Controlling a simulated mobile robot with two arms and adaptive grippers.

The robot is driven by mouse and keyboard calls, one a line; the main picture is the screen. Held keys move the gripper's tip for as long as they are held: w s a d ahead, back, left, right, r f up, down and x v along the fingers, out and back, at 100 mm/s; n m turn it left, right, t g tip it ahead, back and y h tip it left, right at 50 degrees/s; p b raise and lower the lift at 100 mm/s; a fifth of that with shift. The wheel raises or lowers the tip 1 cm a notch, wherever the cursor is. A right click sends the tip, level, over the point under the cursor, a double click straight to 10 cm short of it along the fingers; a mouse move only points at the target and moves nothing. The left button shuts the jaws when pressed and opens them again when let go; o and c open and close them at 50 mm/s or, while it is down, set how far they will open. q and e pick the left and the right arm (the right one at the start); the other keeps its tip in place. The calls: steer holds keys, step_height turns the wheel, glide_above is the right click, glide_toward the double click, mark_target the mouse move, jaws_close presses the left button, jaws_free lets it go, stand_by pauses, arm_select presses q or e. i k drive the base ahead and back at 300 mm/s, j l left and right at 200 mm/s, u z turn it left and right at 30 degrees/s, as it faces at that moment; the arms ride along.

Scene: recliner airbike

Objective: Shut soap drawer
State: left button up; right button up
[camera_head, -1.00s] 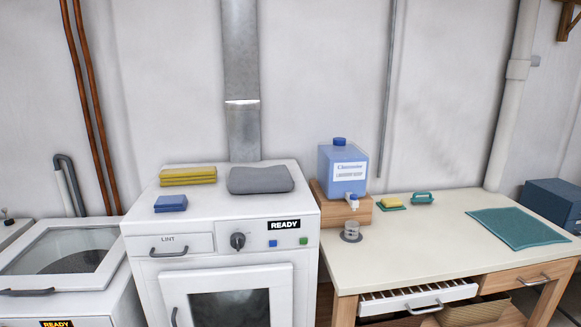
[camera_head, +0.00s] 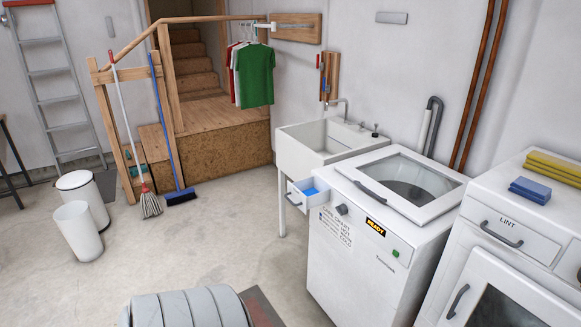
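In the head view, the soap drawer (camera_head: 297,198) sticks out from the front left of the white top-loading washer (camera_head: 362,246). It is a small white drawer, pulled open, with a grey handle on its front and something blue inside. The washer has a dark round knob beside the drawer, a READY display and a green button. Its lid, with a dark window, is down. Neither of my grippers is in view.
A white sink (camera_head: 329,143) stands behind the drawer, on thin legs. The white lint machine (camera_head: 509,247) stands right of the washer. Two white bins (camera_head: 77,230), a mop and a broom are at the left. A grey ribbed object (camera_head: 190,307) is at the bottom edge. Floor left of the washer is clear.

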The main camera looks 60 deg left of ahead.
mark_target(303, 194)
steer(key=u, duration=1.9)
